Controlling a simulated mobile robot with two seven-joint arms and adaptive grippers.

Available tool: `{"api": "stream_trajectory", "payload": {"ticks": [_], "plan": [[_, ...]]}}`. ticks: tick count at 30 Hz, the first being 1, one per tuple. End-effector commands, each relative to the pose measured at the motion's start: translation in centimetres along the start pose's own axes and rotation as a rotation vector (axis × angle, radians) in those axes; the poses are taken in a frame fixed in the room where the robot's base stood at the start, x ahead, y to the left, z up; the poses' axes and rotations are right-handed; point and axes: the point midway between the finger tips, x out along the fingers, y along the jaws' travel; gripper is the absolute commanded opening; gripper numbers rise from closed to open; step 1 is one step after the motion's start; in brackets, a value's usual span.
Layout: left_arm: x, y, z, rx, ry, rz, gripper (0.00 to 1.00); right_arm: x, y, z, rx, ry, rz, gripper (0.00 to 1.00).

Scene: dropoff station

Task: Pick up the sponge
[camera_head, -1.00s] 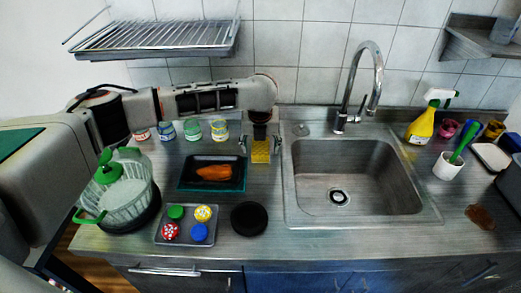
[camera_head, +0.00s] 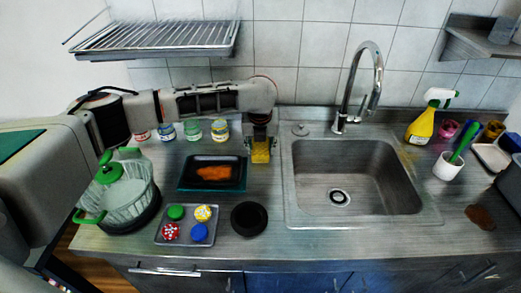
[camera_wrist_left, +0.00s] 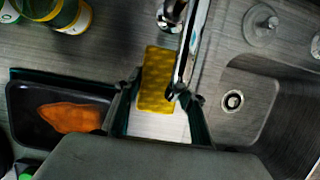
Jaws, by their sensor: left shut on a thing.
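The yellow sponge (camera_head: 260,154) is on the counter just left of the sink, between the fingers of my left gripper (camera_head: 260,142). In the left wrist view the sponge (camera_wrist_left: 156,78) shows its textured yellow face, with a pale area below it between the dark fingers (camera_wrist_left: 157,108). My left gripper points down and is shut on the sponge. I cannot tell whether the sponge still touches the counter. My right gripper is not in view.
The sink (camera_head: 345,180) and its tall faucet (camera_head: 366,85) are close on the right. A dark tray (camera_head: 240,186) with an orange item (camera_head: 214,173) lies to the left. Jars (camera_head: 192,130) stand behind it. A black disc (camera_head: 248,218) lies in front.

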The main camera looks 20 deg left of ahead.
Motion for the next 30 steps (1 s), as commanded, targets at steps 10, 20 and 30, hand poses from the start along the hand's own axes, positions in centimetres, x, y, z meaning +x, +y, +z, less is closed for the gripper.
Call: {"api": "stream_trajectory", "payload": {"ticks": [10, 20, 30], "plan": [[-0.7, 0.0, 0.0, 0.002, 0.001, 0.001, 0.24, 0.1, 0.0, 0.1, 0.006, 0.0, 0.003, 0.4], [-6.4, 0.0, 1.6, 0.001, -0.003, -0.001, 0.24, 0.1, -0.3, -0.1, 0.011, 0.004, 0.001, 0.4], [-8.8, 0.0, -3.3, 0.006, 0.001, 0.0, 0.24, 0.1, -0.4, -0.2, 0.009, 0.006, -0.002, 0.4]]}}
